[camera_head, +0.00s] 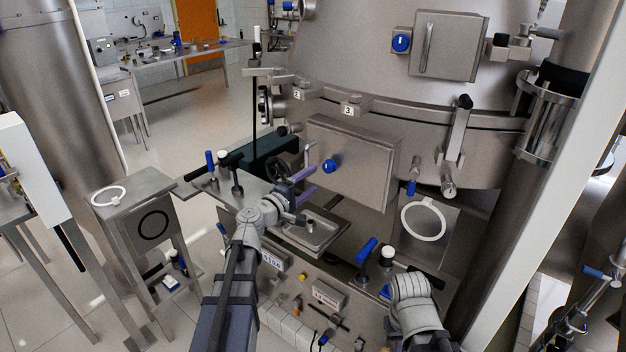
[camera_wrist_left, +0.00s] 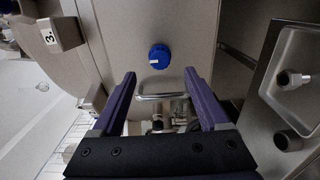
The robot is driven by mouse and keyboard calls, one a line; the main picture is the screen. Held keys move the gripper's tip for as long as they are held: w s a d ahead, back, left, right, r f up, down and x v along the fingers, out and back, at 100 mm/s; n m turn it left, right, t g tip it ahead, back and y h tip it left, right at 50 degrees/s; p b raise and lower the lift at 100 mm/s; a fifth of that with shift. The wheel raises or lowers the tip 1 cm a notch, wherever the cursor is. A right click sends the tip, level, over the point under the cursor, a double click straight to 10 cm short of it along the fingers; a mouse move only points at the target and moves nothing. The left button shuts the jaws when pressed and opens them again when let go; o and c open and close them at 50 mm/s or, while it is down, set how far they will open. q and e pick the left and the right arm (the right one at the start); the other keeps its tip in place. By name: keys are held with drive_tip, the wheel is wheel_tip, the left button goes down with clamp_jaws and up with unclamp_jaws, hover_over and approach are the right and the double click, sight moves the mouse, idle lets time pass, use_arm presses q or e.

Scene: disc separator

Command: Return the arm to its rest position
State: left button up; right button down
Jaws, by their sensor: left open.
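My left arm (camera_head: 240,270) reaches up from the bottom of the head view toward the separator. My left gripper (camera_head: 311,183) has purple fingers and is open beside the separator's front box (camera_head: 355,165), below and left of its blue knob (camera_head: 329,166). In the left wrist view the fingers of the left gripper (camera_wrist_left: 160,78) are spread apart with nothing held. The blue knob (camera_wrist_left: 159,56) lies beyond the fingertips, and a metal handle (camera_wrist_left: 160,97) shows between the fingers. Contact with the handle cannot be told. My right arm (camera_head: 412,305) shows at the bottom right; its gripper is not visible.
A metal tray (camera_head: 335,238) sits just right of my left wrist. Valves with blue handles (camera_head: 366,250) stand between the arms. A white ring (camera_head: 424,219) lies on a steel surface to the right. A stand with another ring (camera_head: 108,196) is at left. Open floor (camera_head: 205,125) lies behind.

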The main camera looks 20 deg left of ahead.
use_arm(q)
drive_tip(key=s+d+f+m+g+h, duration=0.1)
drive_tip(key=s+d+f+m+g, duration=0.55)
drive_tip(key=d, duration=0.45)
drive_tip(key=s+d+f+m+g+h, duration=0.1)
drive_tip(key=s+d+f+m+g, duration=0.45)
drive_tip(key=d+f, duration=0.4)
drive_tip(key=s+f+m+g+y, duration=0.2)
drive_tip(key=s+f+m+y, duration=0.1)
drive_tip(key=s, duration=0.5)
drive_tip(key=s+a+f+m+g+y, duration=0.1)
drive_tip(key=s+f+m+g+y, duration=0.2)
drive_tip(key=s+y, duration=0.3)
drive_tip(key=shift+s+a+y, duration=0.15)
drive_tip(key=shift+s+y, duration=0.15)
drive_tip(key=shift+s, duration=1.1)
